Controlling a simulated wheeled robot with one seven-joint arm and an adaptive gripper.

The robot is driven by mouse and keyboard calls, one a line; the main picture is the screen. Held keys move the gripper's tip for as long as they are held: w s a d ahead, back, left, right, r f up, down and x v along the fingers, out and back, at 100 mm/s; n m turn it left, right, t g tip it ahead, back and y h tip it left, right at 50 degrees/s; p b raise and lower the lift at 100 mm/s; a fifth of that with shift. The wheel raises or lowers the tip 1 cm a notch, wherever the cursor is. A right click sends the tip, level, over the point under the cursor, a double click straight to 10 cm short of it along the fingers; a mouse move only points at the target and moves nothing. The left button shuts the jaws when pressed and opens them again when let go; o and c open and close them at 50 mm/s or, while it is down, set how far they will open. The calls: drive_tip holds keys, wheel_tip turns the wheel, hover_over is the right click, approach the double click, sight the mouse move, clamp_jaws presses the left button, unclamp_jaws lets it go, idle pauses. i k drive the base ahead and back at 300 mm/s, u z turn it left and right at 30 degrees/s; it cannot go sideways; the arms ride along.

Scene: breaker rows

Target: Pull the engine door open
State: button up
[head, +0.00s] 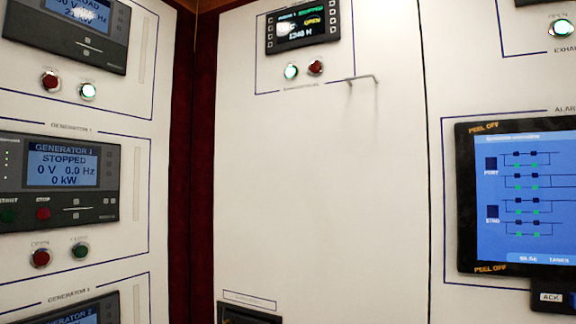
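My gripper is not in view.
Left are generator panels with a screen (62,165) reading STOPPED and several buttons. Right is an alarm touchscreen (525,200).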

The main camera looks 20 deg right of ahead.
sight(322, 209)
drive_tip(key=z, duration=2.35)
drive_tip(key=k, duration=0.95)
drive_tip(key=u, duration=0.85)
drive_tip(key=i, duration=0.5)
